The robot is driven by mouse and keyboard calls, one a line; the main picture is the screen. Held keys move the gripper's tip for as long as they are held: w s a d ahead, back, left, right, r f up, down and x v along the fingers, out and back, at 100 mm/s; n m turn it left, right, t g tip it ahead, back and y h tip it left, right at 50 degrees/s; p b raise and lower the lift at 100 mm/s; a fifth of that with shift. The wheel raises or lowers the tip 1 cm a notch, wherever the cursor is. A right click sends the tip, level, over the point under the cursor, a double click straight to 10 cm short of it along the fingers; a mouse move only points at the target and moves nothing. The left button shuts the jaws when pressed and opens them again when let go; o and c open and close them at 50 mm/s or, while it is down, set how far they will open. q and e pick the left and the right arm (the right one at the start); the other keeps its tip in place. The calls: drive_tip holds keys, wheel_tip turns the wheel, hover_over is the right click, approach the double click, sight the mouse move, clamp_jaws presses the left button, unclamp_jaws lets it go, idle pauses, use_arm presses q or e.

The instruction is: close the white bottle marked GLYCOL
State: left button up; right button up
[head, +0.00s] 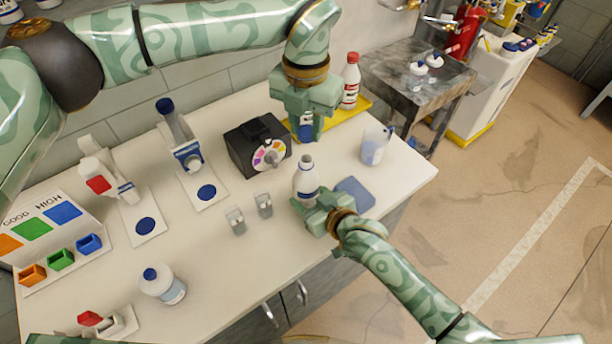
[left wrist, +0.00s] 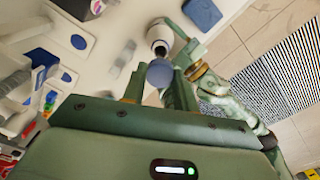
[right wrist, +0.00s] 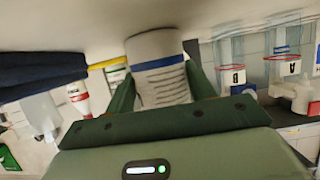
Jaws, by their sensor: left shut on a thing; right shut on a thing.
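A white bottle (head: 306,183) stands upright near the front of the bench, its white neck uncapped. My right gripper (head: 318,205) is shut around its body; the right wrist view shows the labelled bottle (right wrist: 160,75) between the fingers, its print too blurred to read. My left gripper (head: 305,120) points down and is shut on a blue cap (head: 305,132), above and behind the bottle's neck. In the left wrist view the cap (left wrist: 160,73) sits between the fingertips, apart from the bottle (left wrist: 158,36) beyond it.
A black box with a coloured dial (head: 258,147) stands left of the bottle. A red-capped bottle (head: 351,80) stands behind. Another blue-capped white bottle (head: 163,286) is front left. Two small clear vessels (head: 236,221) stand nearby.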

use_arm(q)
approach(306, 180)
drive_tip(key=shift+w+f, duration=0.2)
drive_tip(key=shift+w, duration=0.8)
drive_tip(key=shift+f, duration=0.85)
drive_tip(key=shift+f, duration=0.55)
